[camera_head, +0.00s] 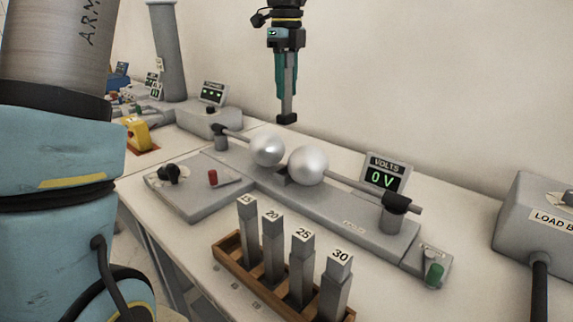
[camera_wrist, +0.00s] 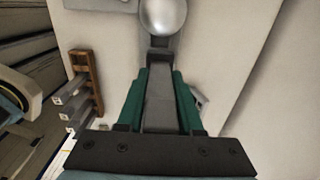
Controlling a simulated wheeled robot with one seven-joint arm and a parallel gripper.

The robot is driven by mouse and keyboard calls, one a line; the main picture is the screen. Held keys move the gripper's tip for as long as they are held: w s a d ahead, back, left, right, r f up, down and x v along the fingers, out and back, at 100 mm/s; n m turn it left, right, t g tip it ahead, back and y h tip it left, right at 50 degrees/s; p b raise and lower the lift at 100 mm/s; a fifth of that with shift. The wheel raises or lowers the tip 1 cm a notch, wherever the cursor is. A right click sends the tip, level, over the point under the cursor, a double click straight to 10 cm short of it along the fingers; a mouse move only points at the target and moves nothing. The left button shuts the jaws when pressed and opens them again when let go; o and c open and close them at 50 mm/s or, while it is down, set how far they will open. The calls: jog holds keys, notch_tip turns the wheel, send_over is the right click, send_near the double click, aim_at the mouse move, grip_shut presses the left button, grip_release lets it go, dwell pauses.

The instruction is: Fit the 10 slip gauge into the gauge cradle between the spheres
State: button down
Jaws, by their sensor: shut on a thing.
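My gripper (camera_head: 285,92) has teal fingers and is shut on a long grey slip gauge (camera_head: 289,78), held upright, high above the bench. A dark block is at the gauge's lower end. In the wrist view, the gauge (camera_wrist: 159,105) lies between the teal fingers (camera_wrist: 160,75); its number cannot be read. Two silver spheres, left (camera_head: 267,151) and right (camera_head: 308,165), sit on rods along a grey base. The gauge cradle (camera_head: 283,178) shows partly as a dark piece low between them. The gripper is above and behind the spheres. One sphere (camera_wrist: 163,14) shows in the wrist view.
A wooden rack (camera_head: 231,262) in front holds upright gauges marked 15, 20, 25 and 30. A load box (camera_head: 540,225) is at right. The air around the gripper is clear.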

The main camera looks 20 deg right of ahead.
aim_at(286, 114)
notch_tip(286, 114, down, 16)
jog(key=p, duration=0.2)
jog(key=shift+r+p, duration=0.25)
jog(key=shift+p, duration=0.05)
jog(key=c, duration=0.6)
grip_release()
jog(key=shift+f, duration=0.15)
jog(key=shift+o, duration=0.2)
notch_tip(286, 114, up, 12)
jog(key=shift+r+b, duration=0.15)
jog(key=shift+b, duration=1)
